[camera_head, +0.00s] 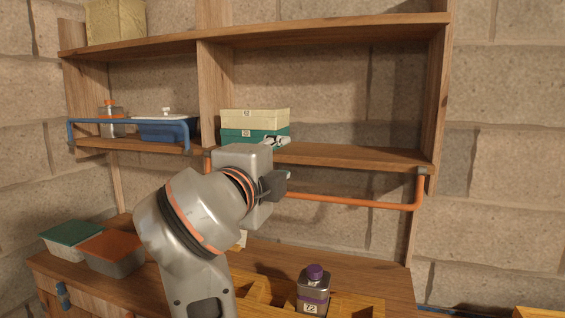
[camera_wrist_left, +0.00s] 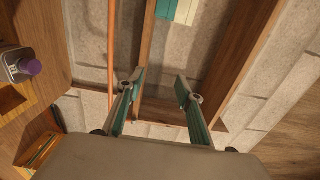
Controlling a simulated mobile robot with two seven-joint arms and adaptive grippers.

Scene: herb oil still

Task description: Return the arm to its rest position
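My left arm rises from the bottom of the head view, and its gripper (camera_head: 281,158) is in front of the shelf unit's lower board. In the left wrist view the two fingers of the left gripper (camera_wrist_left: 160,88) stand apart with nothing between them. Two stacked boxes, a cream one (camera_head: 255,118) over a teal one (camera_head: 240,135), sit on that board just behind the gripper. They also show at the top of the left wrist view. The arm hides part of the board and of the counter. My right gripper is in neither view.
An orange rail (camera_head: 350,201) and a blue rail (camera_head: 125,122) project from the shelf (camera_head: 360,155). A purple-capped bottle (camera_head: 313,291) stands at a yellow rack (camera_head: 355,304). Teal-lidded (camera_head: 72,234) and orange-lidded (camera_head: 110,247) containers stand on the counter at left.

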